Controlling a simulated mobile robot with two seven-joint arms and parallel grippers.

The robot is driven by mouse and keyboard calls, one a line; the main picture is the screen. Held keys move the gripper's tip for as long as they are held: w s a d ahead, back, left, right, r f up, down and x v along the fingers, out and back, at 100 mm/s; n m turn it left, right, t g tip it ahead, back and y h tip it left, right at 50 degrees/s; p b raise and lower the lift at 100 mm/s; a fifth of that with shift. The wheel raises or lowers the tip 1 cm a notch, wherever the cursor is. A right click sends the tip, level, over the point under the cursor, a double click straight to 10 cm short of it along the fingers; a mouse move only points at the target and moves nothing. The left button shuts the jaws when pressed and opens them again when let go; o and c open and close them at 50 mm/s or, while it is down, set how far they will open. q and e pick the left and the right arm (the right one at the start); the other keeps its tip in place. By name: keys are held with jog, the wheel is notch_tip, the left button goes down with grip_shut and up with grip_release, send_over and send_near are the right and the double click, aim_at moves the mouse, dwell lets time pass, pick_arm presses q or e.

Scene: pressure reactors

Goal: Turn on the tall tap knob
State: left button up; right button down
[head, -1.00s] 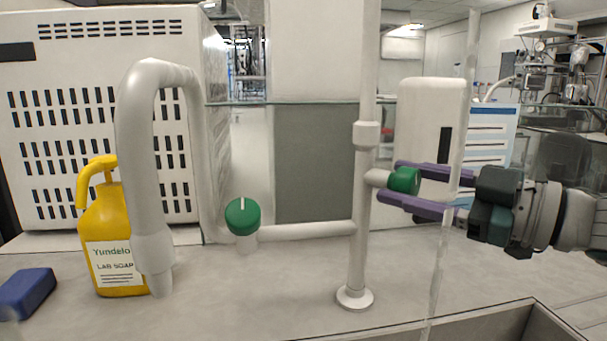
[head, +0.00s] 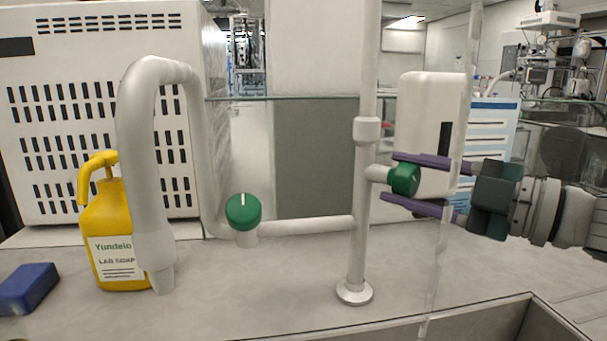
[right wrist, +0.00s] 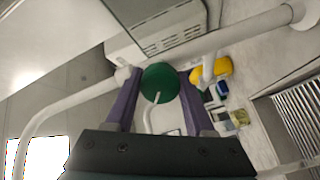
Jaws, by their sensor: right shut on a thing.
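The tall tap is a white upright pipe (head: 360,235) with a green knob (head: 405,180) on a short stub at its right side. My right gripper (head: 398,182) comes in from the right, its purple fingers above and below this knob, shut on it. The right wrist view shows the green knob (right wrist: 160,83) between the two purple fingers, with a white mark line on its face. A second green knob (head: 243,212) sits lower left on the horizontal pipe, its white mark pointing up. My left gripper is not in view.
A thick white curved spout (head: 145,150) stands at the left, in front of a yellow soap bottle (head: 113,230). A blue sponge (head: 28,289) lies at the far left. A sink edge (head: 500,307) is at the lower right. A clear upright panel stands behind the counter.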

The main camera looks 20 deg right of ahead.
jog(key=shift+c, duration=1.3)
grip_release()
pick_arm(q)
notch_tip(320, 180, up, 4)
jog(key=p, duration=0.4)
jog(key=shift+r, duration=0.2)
pick_arm(e)
jog(key=v, duration=1)
